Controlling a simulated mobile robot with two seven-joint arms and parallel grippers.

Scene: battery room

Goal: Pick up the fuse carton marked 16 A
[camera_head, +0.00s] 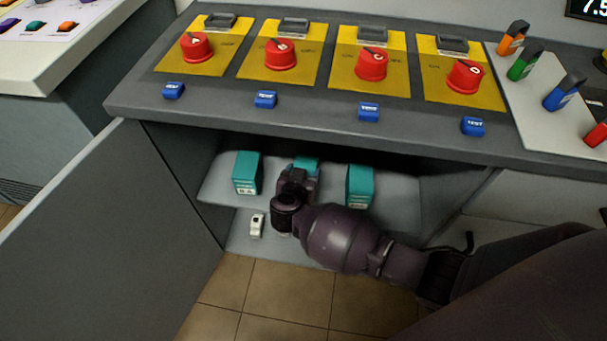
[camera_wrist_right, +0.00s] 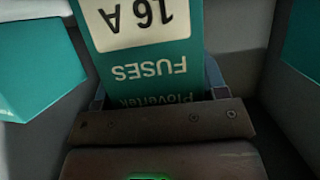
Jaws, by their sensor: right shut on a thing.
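The fuse carton marked 16 A (camera_wrist_right: 185,47) is teal with a white label, its print upside down in the right wrist view. My right gripper (camera_head: 304,172) reaches into the open cabinet and is shut on this carton, with fingers at both sides of it. In the head view only a teal top part of the carton (camera_head: 307,162) shows behind the gripper. Whether the carton touches the shelf is hidden. A teal carton (camera_head: 247,173) stands to its left and another teal carton (camera_head: 360,186) to its right. My left gripper is not in view.
The cabinet shelf (camera_head: 400,200) lies under a console top (camera_head: 220,115) with red rotary switches and blue tags. A small white object (camera_head: 257,225) is below, left of my wrist. An open grey door (camera_head: 110,230) stands at left. The tiled floor in front is clear.

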